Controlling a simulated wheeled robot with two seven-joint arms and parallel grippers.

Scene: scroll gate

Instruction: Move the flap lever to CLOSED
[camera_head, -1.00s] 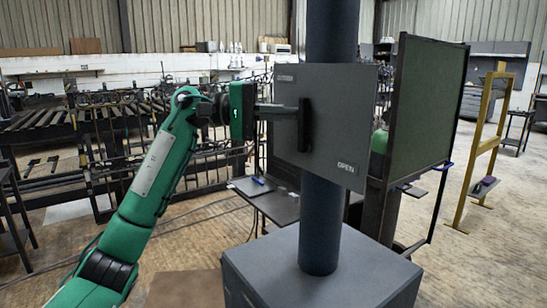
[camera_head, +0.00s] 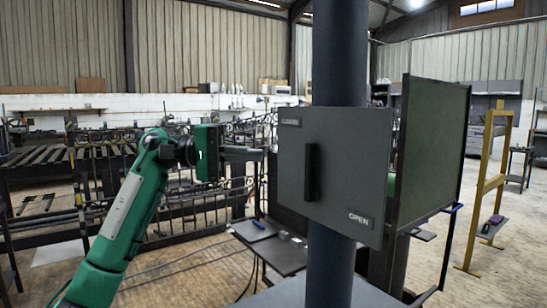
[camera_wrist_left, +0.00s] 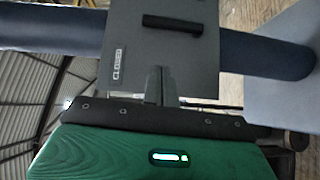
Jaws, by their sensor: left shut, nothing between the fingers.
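The flap lever is a black upright bar (camera_head: 311,172) on a dark grey plate (camera_head: 345,160) fixed to a blue-grey column. The CLOSED label (camera_head: 290,122) is at the plate's upper left and the OPEN label (camera_head: 360,219) at its lower right. The bar stands left of the plate's middle. My left gripper (camera_head: 258,154) is shut and empty, left of the plate and apart from the bar. The left wrist view shows the bar (camera_wrist_left: 180,25), the CLOSED label (camera_wrist_left: 118,63) and the closed fingers (camera_wrist_left: 157,88). My right gripper does not show.
The thick column (camera_head: 338,55) runs behind the plate. A dark green board (camera_head: 432,145) stands right of it. A small dark table (camera_head: 268,250) with a blue item is below left. A yellow frame (camera_head: 487,190) stands farther right. Open floor lies at lower left.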

